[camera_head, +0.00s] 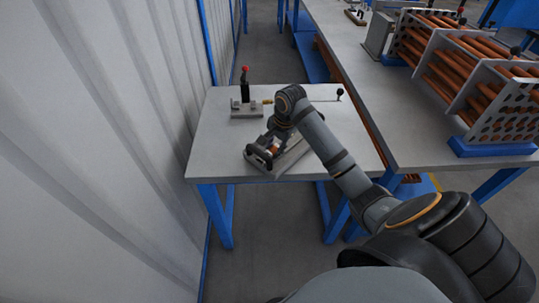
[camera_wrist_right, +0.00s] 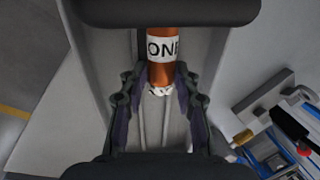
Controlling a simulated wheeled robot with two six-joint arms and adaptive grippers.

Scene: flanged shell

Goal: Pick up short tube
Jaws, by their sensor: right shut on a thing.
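The short tube (camera_wrist_right: 163,72) is a copper-orange cylinder with a white label reading "ONE" in the right wrist view. My right gripper (camera_wrist_right: 160,100) has its dark fingers on both sides of the tube's lower end and is shut on it. A grey tray-like holder (camera_wrist_right: 205,50) lies behind the tube. In the head view my right gripper (camera_head: 263,152) is low over the holder (camera_head: 292,160) near the front of the small table, and mostly hides the tube. I cannot tell whether the tube touches the holder. My left gripper is not in view.
On the small table (camera_head: 220,155), a grey fixture with a red-knobbed lever (camera_head: 245,90) stands behind the gripper. A black-knobbed pin (camera_head: 339,96) is at the back right. Racks of copper tubes (camera_head: 480,80) stand on the long right table. A corrugated wall (camera_head: 120,130) is close on the left.

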